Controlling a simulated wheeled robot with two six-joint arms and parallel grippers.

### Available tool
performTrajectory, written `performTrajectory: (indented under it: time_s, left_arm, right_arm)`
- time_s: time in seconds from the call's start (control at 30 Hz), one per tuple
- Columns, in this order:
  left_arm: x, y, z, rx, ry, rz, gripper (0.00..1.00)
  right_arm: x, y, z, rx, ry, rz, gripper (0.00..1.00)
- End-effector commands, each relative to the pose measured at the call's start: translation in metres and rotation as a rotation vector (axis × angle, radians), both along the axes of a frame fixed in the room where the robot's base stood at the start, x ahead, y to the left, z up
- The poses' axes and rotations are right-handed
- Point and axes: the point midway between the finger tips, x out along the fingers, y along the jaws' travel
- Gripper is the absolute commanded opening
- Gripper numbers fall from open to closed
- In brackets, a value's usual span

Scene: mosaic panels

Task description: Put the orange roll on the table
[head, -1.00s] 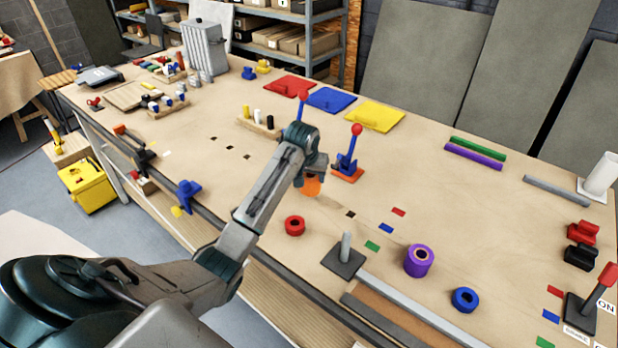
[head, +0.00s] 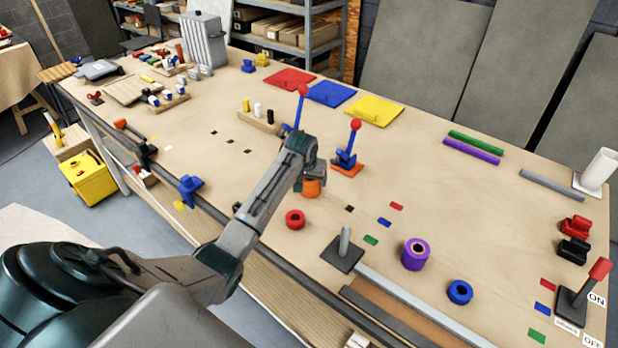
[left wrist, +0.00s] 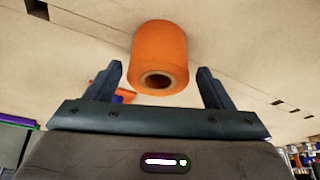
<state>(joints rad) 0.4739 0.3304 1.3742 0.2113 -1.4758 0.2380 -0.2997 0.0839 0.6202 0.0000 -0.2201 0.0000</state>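The orange roll (head: 311,188) stands on the table (head: 225,190), just below my left gripper (head: 312,177) and in front of the blue lever with a red knob. In the left wrist view the orange roll (left wrist: 160,55) shows its hollow end towards me. It lies ahead of and between the two spread fingers of my left gripper (left wrist: 160,76), with a gap on each side. The gripper is open and holds nothing. In the head view the hand partly hides the roll's top. My right gripper does not show.
The blue lever (head: 345,158) on its orange base stands close behind the roll. A red ring (head: 295,220), a purple roll (head: 415,254), a blue ring (head: 460,292) and a grey post (head: 344,243) stand nearby. Bare table lies left of the hand.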

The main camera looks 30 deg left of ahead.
Motion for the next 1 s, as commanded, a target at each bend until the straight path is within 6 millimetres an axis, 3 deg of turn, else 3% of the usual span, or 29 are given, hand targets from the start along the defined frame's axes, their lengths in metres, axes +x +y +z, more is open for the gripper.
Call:
performTrajectory:
  time_s: [0.27, 0.7, 1.0]
  left_arm:
    - [-0.001, 0.000, 0.007, 0.001, -0.003, 0.000, 0.75]
    - [-0.033, -0.011, 0.085, 0.002, -0.006, -0.001, 0.75]
    - [-0.044, -0.014, 0.113, 0.000, -0.001, 0.000, 0.75]
  right_arm:
    - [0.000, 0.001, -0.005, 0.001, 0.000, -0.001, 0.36]
    - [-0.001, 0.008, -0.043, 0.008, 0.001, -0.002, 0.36]
    - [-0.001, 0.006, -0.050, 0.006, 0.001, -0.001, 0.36]
